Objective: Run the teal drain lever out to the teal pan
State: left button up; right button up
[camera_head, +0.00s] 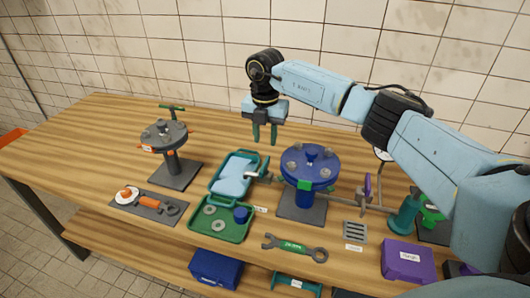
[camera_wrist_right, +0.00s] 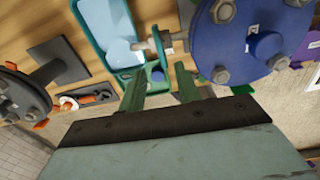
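The teal pan (camera_head: 213,187) lies left of the blue flanged unit (camera_head: 311,165), with a light blue surface inside. It also shows in the right wrist view (camera_wrist_right: 128,20). A grey spout (camera_head: 259,176) runs from the unit's left side to the pan's edge. A small teal piece, probably the drain lever (camera_wrist_right: 167,43), sits on this spout in the wrist view; its exact shape is hard to tell. My right gripper (camera_head: 264,134) hangs above the table behind the pan and unit, fingers down, apart and empty, touching nothing. My left gripper is out of view.
A green tray (camera_head: 234,234) with metal rings and a blue cup lies in front of the pan. A grey flanged stand (camera_head: 164,137) is at left, with a wrench mat (camera_head: 150,207) before it. A purple box (camera_head: 408,261) is front right. My right arm spans the right side.

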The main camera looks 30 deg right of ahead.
jog(key=shift+r, duration=2.1)
